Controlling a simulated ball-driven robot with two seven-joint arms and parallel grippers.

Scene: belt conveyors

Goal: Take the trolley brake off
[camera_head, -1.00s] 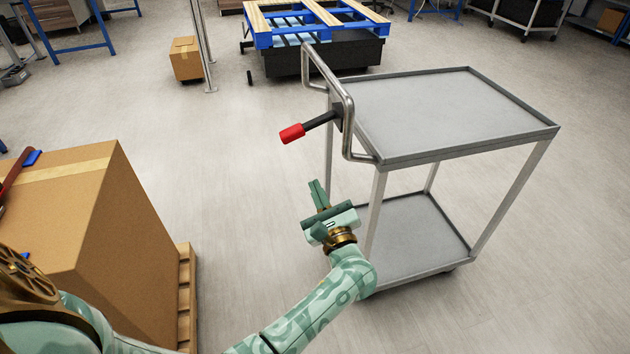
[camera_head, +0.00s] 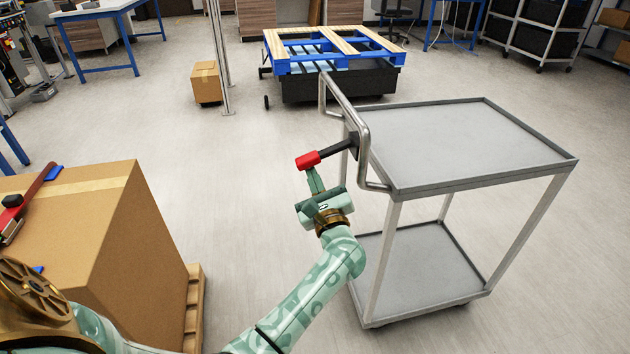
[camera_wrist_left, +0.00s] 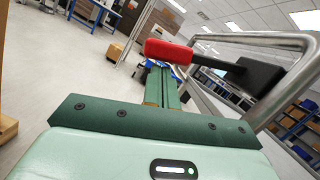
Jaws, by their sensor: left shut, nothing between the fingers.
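The grey trolley (camera_head: 455,140) stands right of centre, with a bent metal push handle (camera_head: 362,125) on its left end. The brake lever, a black rod with a red grip (camera_head: 308,160), sticks out leftward from the handle and slopes slightly down to the grip. My left gripper (camera_head: 316,180) is shut and empty, its fingertips just below the red grip. In the left wrist view the red grip (camera_wrist_left: 168,51) lies across the picture just beyond the shut fingertips (camera_wrist_left: 160,72); I cannot tell whether they touch. My right gripper is not in view.
A large cardboard box (camera_head: 75,235) on a wooden pallet (camera_head: 194,310) stands at the left, with a red tool (camera_head: 30,195) on top. A blue pallet (camera_head: 325,50) on a dark base and a small box (camera_head: 206,82) stand behind. Floor between is clear.

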